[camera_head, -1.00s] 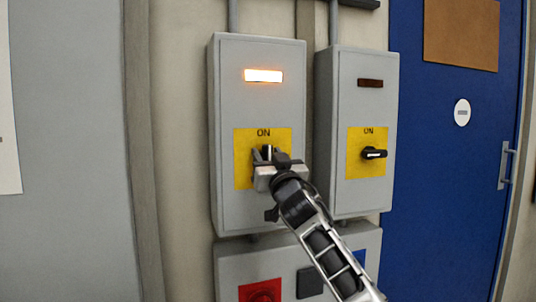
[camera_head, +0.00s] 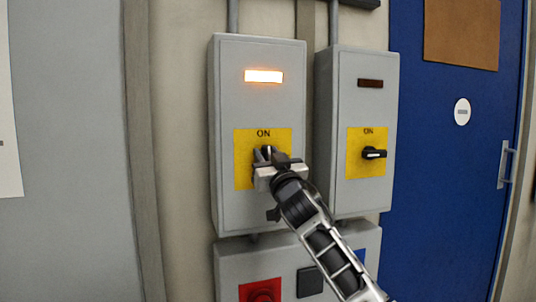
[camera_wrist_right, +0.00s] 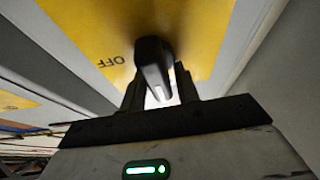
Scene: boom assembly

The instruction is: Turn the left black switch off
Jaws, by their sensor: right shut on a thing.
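The left black switch (camera_head: 267,151) sits on a yellow plate (camera_head: 245,176) on the left grey box. Its handle points up toward the "ON" label, and the lamp (camera_head: 263,76) above it is lit. My right gripper (camera_head: 266,157) is at the switch and hides its lower part. In the right wrist view the black handle (camera_wrist_right: 153,65) stands between the two fingers of the gripper (camera_wrist_right: 160,92), which is shut on it. An "OFF" label (camera_wrist_right: 112,62) shows on the yellow plate there. My left gripper is not in view.
A second grey box (camera_head: 358,200) to the right has its own black switch (camera_head: 374,153), turned sideways, and a dark lamp (camera_head: 370,83). A blue door (camera_head: 440,180) stands at right.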

